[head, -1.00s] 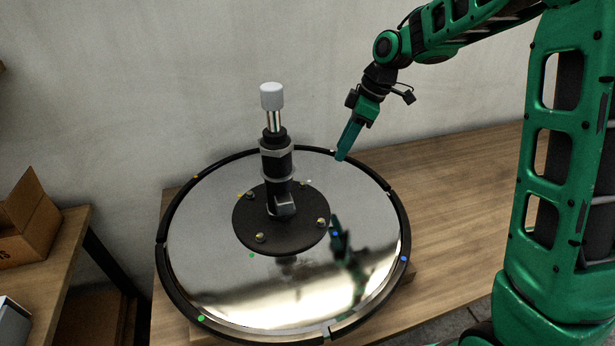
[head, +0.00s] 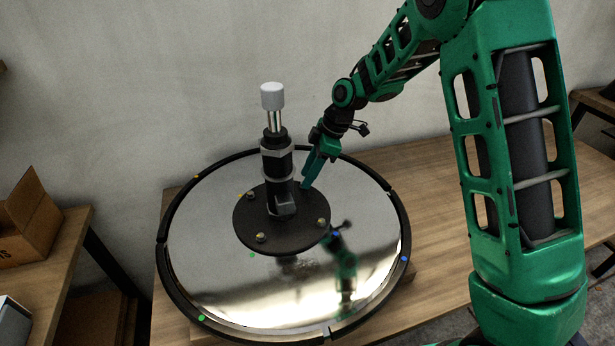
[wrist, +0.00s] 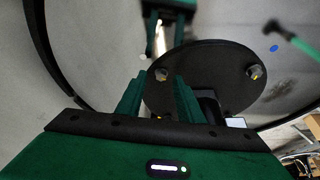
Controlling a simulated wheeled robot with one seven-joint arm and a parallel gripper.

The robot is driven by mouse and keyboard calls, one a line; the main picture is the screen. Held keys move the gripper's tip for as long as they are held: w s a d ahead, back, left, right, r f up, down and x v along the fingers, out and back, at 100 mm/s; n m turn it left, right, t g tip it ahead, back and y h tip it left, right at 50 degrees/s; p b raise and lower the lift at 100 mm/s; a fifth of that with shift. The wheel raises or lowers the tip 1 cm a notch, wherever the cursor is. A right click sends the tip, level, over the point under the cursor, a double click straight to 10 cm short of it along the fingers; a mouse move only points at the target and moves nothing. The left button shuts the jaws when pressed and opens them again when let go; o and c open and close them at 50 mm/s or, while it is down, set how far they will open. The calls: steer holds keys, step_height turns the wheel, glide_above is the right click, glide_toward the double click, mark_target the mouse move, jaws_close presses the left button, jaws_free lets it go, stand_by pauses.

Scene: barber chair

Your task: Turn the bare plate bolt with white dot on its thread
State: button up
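A black round plate (head: 252,222) carries several brassy bolts and an upright post. The bolt at its back right (wrist: 162,75) shows in the wrist view, with a white dot (wrist: 143,57) on the mirror disc just off the plate edge beside it. I cannot make out a dot on its thread. My gripper (head: 304,185) points down at this bolt and hides it in the head view. In the wrist view the two fingers are apart, with the bolt showing between their tips. I cannot tell whether they touch it.
The black post with a white cap (head: 272,96) stands close left of my gripper. Other bolts sit at the front (head: 261,237), right (head: 321,222) and back left (head: 251,196). The mirror disc (head: 215,285) has a raised black rim and lies on a wooden table (head: 445,190).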

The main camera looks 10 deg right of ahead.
steer(key=shift+a+f, duration=0.25)
steer(key=shift+f, duration=0.3)
jaws_close()
steer(key=shift+d, duration=0.1)
steer(key=shift+m, duration=0.3)
